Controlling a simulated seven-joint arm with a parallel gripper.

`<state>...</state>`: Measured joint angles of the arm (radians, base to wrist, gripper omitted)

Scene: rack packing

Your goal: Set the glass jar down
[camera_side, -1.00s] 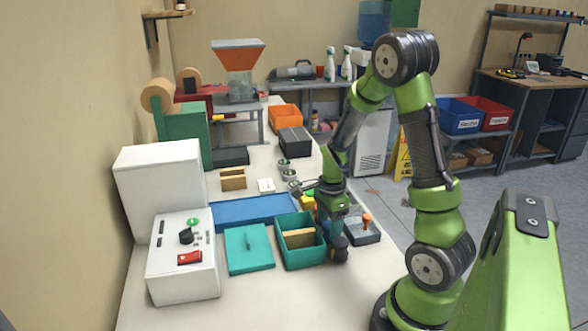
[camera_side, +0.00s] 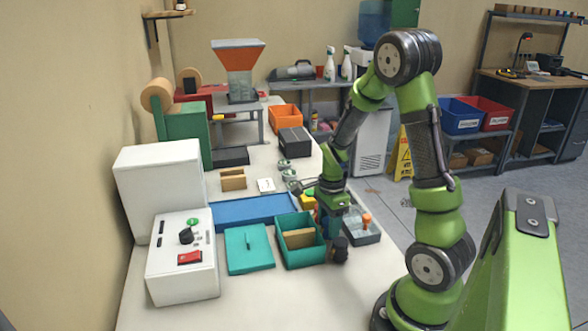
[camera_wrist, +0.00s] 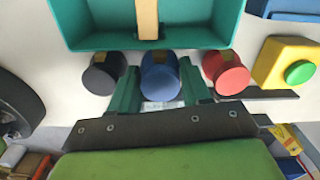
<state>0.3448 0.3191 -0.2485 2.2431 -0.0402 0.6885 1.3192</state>
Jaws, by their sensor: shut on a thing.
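My gripper (camera_wrist: 160,92) has its two green fingers on either side of a jar with a blue round top (camera_wrist: 160,70). It is shut on this jar, close to the near wall of a teal bin. In the side view my gripper (camera_side: 330,228) points down at the bin's right side, and its fingers largely hide the jar. A black-topped jar (camera_wrist: 104,74) stands to the left of the held one and a red-topped jar (camera_wrist: 226,72) to the right. I cannot tell whether the held jar touches the table.
The teal bin (camera_side: 290,262) has a tan divider (camera_side: 298,239). A teal lid (camera_side: 249,250) lies to its left, and a blue mat (camera_side: 240,212) behind. A yellow box with a green button (camera_wrist: 298,72) and a grey tray (camera_side: 366,239) are close by. The front table is clear.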

